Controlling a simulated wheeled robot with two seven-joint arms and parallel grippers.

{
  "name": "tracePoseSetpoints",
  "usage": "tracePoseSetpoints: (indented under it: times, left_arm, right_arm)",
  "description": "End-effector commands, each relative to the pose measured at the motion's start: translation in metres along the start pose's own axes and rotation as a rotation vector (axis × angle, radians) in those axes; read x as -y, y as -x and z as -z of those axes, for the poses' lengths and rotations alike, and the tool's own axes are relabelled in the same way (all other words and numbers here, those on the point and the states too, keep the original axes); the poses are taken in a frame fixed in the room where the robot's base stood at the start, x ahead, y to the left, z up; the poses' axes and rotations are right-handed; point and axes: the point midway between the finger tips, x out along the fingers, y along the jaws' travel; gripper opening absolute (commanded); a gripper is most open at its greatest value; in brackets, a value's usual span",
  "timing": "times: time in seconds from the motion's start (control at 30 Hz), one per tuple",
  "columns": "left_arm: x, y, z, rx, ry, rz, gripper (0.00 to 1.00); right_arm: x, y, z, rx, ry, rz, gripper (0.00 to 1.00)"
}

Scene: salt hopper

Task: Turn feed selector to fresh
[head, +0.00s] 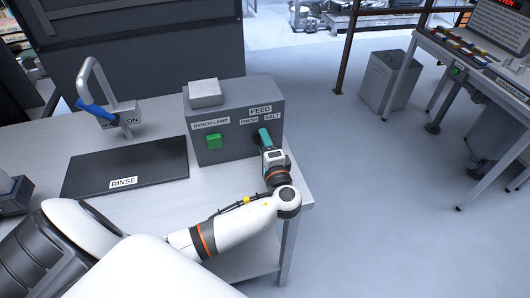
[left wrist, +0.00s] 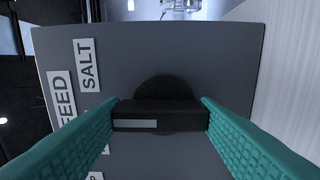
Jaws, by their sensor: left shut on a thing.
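The feed selector is a black knob with a bar handle, seen in the left wrist view (left wrist: 165,115) on a grey panel. A pale mark is on the half of the bar toward the FEED label (left wrist: 62,97), and the bar points between the SALT label (left wrist: 87,65) and the partly hidden FRESH label. My left gripper (left wrist: 160,116) has its teal fingers shut on the two ends of the bar. In the head view the left gripper (head: 265,138) covers the knob, below the FRESH label (head: 249,121) and SALT label (head: 272,116). My right gripper is not in view.
The grey control box (head: 235,140) stands on a bench near its right edge. It carries a green bench lamp switch (head: 213,141). Left are a black rinse mat (head: 125,165) and a blue-handled lever (head: 97,110). Open floor lies to the right.

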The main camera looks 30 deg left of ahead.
Motion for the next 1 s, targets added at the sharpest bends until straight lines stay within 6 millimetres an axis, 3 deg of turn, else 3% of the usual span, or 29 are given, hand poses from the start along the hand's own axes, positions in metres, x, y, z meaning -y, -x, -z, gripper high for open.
tracePoseSetpoints:
  times: [0.03, 0.5, 1.0]
  left_arm:
    - [0.009, 0.001, 0.0, -0.001, 0.046, 0.005, 0.32]
    - [0.009, 0.002, 0.001, 0.0, 0.448, 0.005, 0.32]
    - [0.004, 0.001, 0.001, -0.001, 0.629, 0.006, 0.32]
  right_arm:
    - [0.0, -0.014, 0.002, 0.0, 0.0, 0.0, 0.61]
    - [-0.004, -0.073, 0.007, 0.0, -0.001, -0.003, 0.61]
    - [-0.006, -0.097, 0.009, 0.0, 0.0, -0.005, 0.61]
